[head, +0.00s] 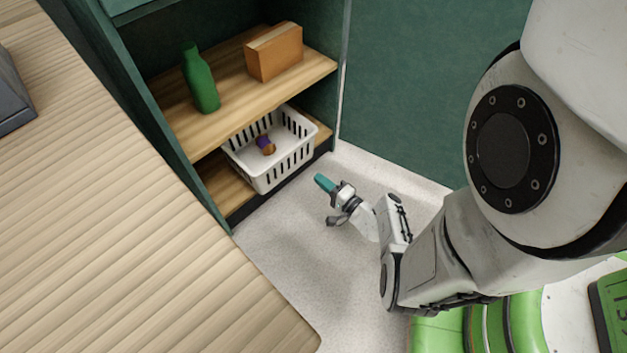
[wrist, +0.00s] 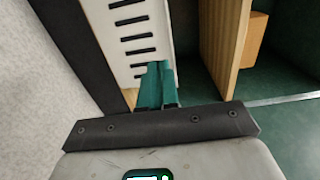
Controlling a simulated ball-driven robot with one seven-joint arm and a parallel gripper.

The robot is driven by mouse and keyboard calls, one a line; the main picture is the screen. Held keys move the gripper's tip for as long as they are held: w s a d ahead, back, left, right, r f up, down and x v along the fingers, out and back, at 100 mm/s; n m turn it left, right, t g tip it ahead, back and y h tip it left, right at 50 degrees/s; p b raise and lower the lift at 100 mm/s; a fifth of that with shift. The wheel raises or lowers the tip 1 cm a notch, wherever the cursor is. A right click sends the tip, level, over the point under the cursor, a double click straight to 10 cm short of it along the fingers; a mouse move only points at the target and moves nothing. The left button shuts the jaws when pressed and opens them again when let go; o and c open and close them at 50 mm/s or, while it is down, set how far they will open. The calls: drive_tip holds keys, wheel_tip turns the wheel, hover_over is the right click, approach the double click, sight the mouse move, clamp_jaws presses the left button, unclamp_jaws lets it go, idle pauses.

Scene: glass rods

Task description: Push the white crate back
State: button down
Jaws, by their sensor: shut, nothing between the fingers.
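The white crate (head: 287,165) is a slotted basket on the bottom shelf of the green cabinet, and its front sticks out past the shelf edge. A small purple and orange item (head: 265,145) lies inside it. My gripper (head: 324,184) has teal fingers, shut and empty, and is in front of the crate, to its right in the head view. In the wrist view the shut fingertips (wrist: 160,70) overlap the crate's slotted wall (wrist: 128,30); I cannot tell whether they touch it.
The wooden shelf above (head: 222,118) holds a green bottle (head: 201,80) and a cardboard box (head: 274,52). A wooden worktop (head: 110,240) fills the left side. The pale floor (head: 285,240) before the cabinet is clear. A green wall (head: 410,80) stands to the right.

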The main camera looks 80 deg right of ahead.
sight(289, 154)
drive_tip(key=b+x, duration=0.2)
drive_tip(key=x, duration=1)
drive_tip(key=shift+b, duration=0.3)
drive_tip(key=shift+a, duration=0.1)
